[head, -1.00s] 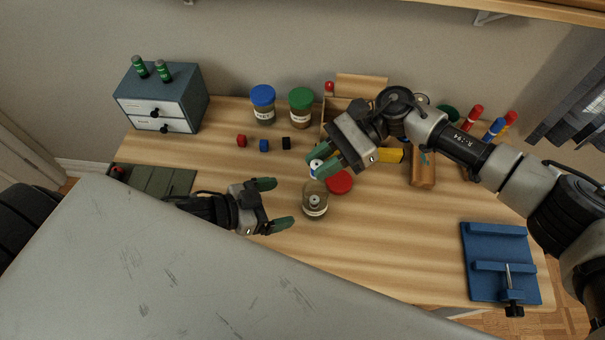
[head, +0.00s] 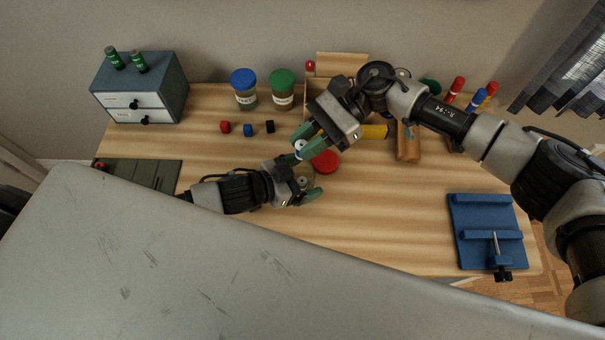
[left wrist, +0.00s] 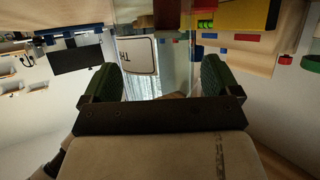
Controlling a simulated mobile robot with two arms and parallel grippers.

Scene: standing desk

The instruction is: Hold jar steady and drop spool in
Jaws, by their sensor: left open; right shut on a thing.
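The open clear jar (head: 305,182) stands on the desk, with a small pale round thing seen inside it. My left gripper (head: 309,178) is open, with its green fingers on either side of the jar. In the left wrist view the jar's glass and white label (left wrist: 138,57) show between the spread fingers (left wrist: 157,82); contact cannot be made out. My right gripper (head: 301,145) is shut on a blue and white spool (head: 299,151), held just behind and above the jar. The fingers partly hide the spool.
A red lid (head: 325,161) lies close behind the jar. Blue-lidded (head: 244,88) and green-lidded (head: 282,89) jars stand at the back. Small cubes (head: 248,130) lie left of centre. A blue fixture (head: 487,230) is at right; the desk between is clear.

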